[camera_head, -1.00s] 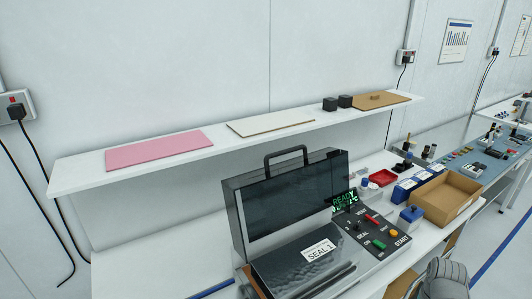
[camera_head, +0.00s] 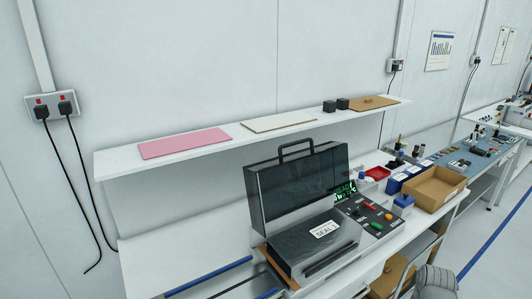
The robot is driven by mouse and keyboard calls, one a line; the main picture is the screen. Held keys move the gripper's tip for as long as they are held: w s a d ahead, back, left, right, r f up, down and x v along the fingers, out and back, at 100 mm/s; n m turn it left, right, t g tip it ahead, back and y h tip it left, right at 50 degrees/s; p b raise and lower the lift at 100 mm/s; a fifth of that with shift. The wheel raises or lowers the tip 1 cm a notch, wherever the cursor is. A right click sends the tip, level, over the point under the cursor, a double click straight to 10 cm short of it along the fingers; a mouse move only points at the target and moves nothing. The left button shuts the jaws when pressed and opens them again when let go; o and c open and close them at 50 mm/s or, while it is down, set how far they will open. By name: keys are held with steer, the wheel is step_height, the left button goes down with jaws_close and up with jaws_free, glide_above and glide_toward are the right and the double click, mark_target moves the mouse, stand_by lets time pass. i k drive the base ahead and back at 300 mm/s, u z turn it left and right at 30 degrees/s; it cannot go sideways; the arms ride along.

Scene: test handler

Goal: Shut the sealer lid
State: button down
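The sealer (camera_head: 297,246) stands on the white bench at the centre of the head view. Its lid (camera_head: 300,190) is open, raised at the back with its dark see-through panel facing me. A black handle (camera_head: 296,147) is on the lid's top edge. The base carries a label reading SEAL 1 (camera_head: 325,229). A control panel (camera_head: 368,214) with coloured buttons and switches is on its right, beside a green-lit display (camera_head: 345,191). My gripper is not in view.
A wall shelf (camera_head: 215,147) runs behind and above the sealer, holding a pink sheet (camera_head: 185,143), a pale sheet (camera_head: 279,122) and small black blocks. A cardboard box (camera_head: 433,188) and a blue container (camera_head: 403,203) stand to the right. Blue strips (camera_head: 208,277) lie on the bench at left.

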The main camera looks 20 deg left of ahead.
mark_target(276, 187)
steer(key=z, duration=0.05)
steer(key=k, duration=0.95)
steer(key=u, duration=0.85)
steer(key=i, duration=1)
